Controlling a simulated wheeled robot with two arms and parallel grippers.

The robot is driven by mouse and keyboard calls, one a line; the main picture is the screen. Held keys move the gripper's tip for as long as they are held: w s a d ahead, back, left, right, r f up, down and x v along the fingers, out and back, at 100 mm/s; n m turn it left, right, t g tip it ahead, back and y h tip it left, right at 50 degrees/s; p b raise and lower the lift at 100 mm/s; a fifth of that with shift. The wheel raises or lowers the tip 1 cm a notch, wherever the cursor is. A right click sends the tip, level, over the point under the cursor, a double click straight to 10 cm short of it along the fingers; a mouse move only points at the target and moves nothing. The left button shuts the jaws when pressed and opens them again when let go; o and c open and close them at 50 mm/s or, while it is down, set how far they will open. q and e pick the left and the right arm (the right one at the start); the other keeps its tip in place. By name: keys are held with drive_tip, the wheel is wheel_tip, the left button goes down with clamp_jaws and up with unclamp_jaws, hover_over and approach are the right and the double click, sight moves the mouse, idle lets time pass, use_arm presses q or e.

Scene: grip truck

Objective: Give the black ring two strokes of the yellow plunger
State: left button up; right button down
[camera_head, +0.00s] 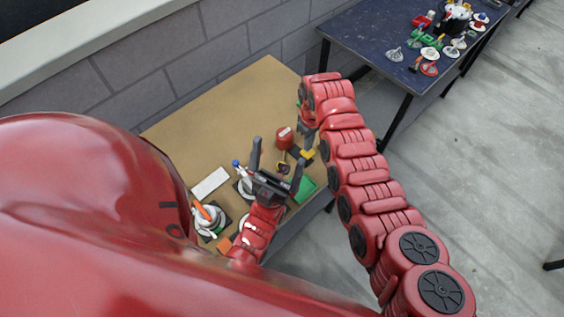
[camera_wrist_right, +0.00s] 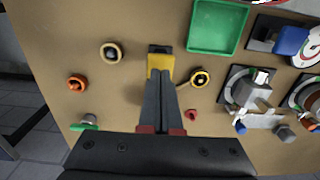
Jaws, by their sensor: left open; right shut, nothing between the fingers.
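My left gripper (camera_head: 276,166) is open and empty over the board.
Right wrist view: a cream-ringed black knob (camera_wrist_right: 110,52), an orange round piece (camera_wrist_right: 78,82) and a small red piece (camera_wrist_right: 191,115) are nearby. A green tray (camera_wrist_right: 218,48) and grey fixtures (camera_wrist_right: 248,90) stand to the right. The board's far part (camera_head: 220,105) is clear.

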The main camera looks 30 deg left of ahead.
drive_tip(key=shift+r, duration=0.15)
drive_tip(key=shift+r+p, duration=1.15)
drive_tip(key=shift+r, duration=1.25)
